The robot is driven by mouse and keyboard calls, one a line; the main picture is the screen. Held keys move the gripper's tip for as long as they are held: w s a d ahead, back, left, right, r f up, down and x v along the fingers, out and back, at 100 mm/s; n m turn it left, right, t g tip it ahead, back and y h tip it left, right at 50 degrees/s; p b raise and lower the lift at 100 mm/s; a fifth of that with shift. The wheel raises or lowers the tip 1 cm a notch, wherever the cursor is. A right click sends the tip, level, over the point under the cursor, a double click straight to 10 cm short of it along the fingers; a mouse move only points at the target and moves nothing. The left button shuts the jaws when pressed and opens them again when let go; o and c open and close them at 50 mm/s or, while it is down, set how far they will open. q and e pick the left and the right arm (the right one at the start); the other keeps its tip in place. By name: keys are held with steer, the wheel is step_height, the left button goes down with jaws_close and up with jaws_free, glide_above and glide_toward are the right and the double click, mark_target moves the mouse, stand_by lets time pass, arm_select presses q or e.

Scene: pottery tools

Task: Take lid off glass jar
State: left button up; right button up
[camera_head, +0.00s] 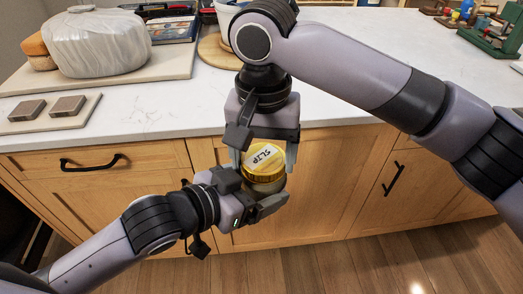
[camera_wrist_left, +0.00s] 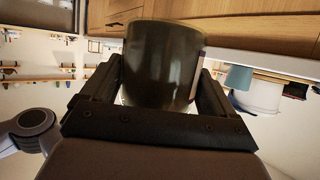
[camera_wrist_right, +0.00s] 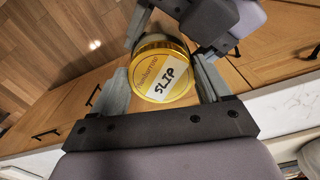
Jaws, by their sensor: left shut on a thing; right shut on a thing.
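The glass jar (camera_head: 266,184) is held in the air in front of the counter's cabinets, with its gold lid (camera_head: 265,158) on top. The lid carries a white label reading "SLIP". My left gripper (camera_head: 257,203) is shut around the jar body from below left; the jar (camera_wrist_left: 163,65) fills the middle of the left wrist view between the fingers. My right gripper (camera_head: 264,160) comes from above with its fingers on both sides of the lid. In the right wrist view the lid (camera_wrist_right: 162,72) lies between the fingertips. I see no gap between lid and jar.
The white counter (camera_head: 140,115) stands just behind the grippers, above wooden drawers (camera_head: 90,165). On it are a plastic-wrapped lump (camera_head: 97,42) on a board, two small blocks (camera_head: 50,107), a round wooden board (camera_head: 215,48) and a green tool (camera_head: 490,35). The floor (camera_head: 340,265) in front is clear.

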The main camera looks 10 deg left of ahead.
arm_select(q)
steer(key=shift+s+d+r, duration=0.15)
steer(key=shift+s+d, duration=0.1)
arm_select(e)
steer(key=n, duration=0.6)
steer(key=shift+w+r, duration=0.15)
steer(key=n, duration=0.6)
steer(key=shift+w+d, duration=0.1)
steer(key=shift+d, duration=0.05)
steer(key=n, duration=0.6)
steer(key=shift+w, duration=0.1)
steer(key=n, duration=0.4)
steer(key=shift+n, duration=0.3)
steer(key=n, duration=0.7)
steer(key=shift+w, duration=0.2)
steer(key=n, duration=0.5)
steer(key=shift+w+r, duration=0.1)
steer(key=n, duration=0.4)
steer(key=shift+a, duration=0.2)
steer(key=shift+r, duration=0.1)
